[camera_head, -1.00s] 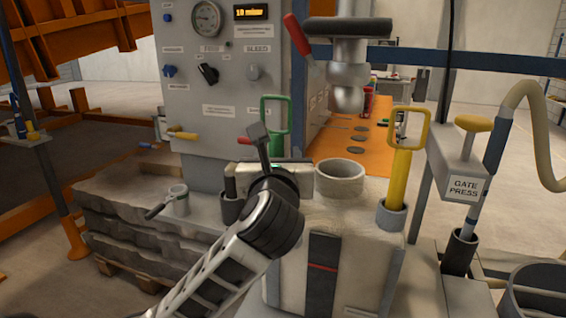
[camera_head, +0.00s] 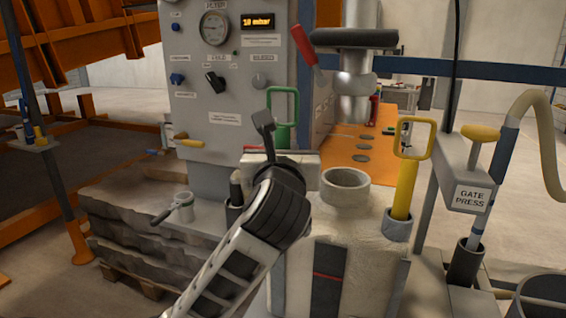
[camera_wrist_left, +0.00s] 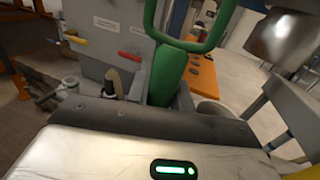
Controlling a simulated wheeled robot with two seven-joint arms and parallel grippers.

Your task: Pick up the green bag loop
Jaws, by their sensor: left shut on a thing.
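The green bag loop (camera_head: 284,103) is a green rounded handle on a thicker green stem, upright behind my left gripper in the head view. In the left wrist view the loop (camera_wrist_left: 164,70) rises just beyond the gripper's front edge, its top cut off by the frame. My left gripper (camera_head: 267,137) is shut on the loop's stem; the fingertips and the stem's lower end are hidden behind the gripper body. My right gripper is in neither view.
A grey control panel (camera_head: 235,130) stands close behind. To the right are an open grey cylinder (camera_head: 345,186), a yellow handle (camera_head: 402,190) in a socket and a gate press box (camera_head: 462,180). A metal press head (camera_head: 355,85) hangs above. Stone slabs (camera_head: 130,215) lie left.

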